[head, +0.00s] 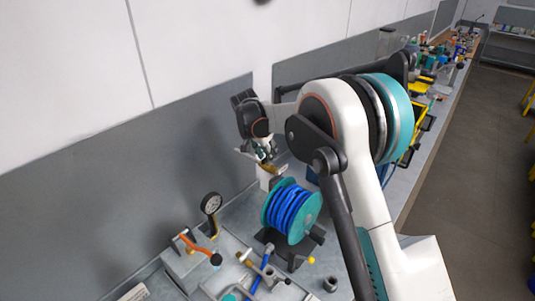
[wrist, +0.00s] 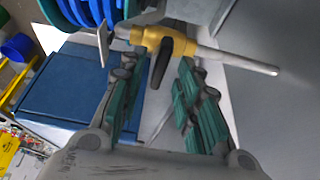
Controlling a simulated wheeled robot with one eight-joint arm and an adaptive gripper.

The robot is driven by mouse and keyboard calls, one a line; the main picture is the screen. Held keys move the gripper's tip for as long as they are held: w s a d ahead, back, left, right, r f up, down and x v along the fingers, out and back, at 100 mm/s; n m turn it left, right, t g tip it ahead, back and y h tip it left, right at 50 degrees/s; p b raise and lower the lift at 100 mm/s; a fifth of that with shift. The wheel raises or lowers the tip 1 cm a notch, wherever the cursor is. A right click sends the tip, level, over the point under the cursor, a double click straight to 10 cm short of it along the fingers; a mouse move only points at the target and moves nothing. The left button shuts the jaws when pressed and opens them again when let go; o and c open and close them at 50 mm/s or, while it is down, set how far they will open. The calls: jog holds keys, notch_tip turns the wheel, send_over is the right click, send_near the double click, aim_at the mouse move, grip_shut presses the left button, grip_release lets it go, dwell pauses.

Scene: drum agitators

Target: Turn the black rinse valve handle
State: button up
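The black valve handle (wrist: 160,63) shows in the wrist view as a short dark lever on a yellow brass valve body (wrist: 150,36). A pale pipe (wrist: 235,61) runs from the valve to the right. My gripper (wrist: 157,66) has teal-padded fingers, one on each side of the handle, with a visible gap on both sides. It is open and does not appear to touch the handle. In the head view my gripper (head: 263,152) is by the wall, just above the brass valve (head: 268,168); the black handle cannot be made out there.
A reel of blue hose (head: 291,210) stands close in front of the valve, and also shows in the wrist view (wrist: 92,10). A blue box (wrist: 75,90) lies below left. A pressure gauge (head: 211,203) and an orange lever (head: 198,246) stand on the bench at the lower left.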

jog(key=shift+w+d+f, duration=0.1)
jog(key=shift+f, duration=0.25)
jog(key=shift+c, duration=0.2)
grip_shut()
